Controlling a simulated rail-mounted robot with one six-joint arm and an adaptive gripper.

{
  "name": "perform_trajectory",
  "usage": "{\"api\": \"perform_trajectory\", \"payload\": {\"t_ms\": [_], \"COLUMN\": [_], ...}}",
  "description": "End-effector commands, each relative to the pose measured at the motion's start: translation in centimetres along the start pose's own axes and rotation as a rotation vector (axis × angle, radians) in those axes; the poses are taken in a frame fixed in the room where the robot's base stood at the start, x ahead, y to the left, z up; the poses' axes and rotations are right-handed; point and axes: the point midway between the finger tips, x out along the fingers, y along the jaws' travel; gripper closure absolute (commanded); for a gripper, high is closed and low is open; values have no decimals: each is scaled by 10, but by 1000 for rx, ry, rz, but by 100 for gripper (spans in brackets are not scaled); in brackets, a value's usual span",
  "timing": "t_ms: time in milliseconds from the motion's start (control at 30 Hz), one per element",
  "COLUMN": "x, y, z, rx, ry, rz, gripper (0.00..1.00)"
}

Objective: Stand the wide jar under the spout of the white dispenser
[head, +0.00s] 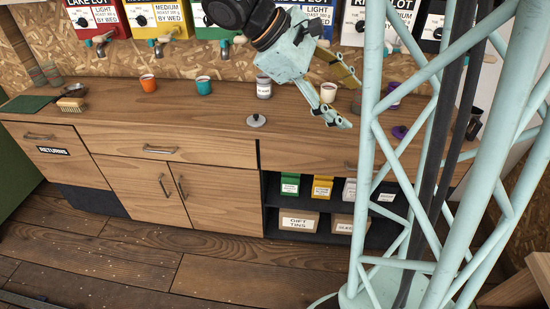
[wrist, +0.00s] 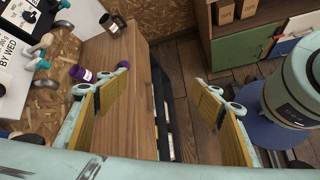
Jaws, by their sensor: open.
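My gripper (head: 348,98) is open and empty, above the counter right of centre. In the wrist view its fingers (wrist: 162,85) are spread wide with nothing between them. A jar with a pale label (head: 264,88) stands on the counter left of my gripper. I cannot tell which jar is the wide one.
The wooden counter (head: 180,122) also holds an orange cup (head: 148,82), a teal cup (head: 203,85), a cream cup (head: 328,92), a grey lid (head: 256,121) and a purple lid (head: 399,131). Coloured dispensers line the wall. My lattice column hides part of the right side.

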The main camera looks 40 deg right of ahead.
Motion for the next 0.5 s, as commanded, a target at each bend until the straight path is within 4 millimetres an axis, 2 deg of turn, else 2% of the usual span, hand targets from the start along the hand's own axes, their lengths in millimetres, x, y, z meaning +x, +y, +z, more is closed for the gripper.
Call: {"api": "perform_trajectory", "payload": {"t_ms": [500], "x": [-45], "y": [-71], "z": [23], "rx": [157], "ry": [216], "rz": [-124], "gripper": [39]}}
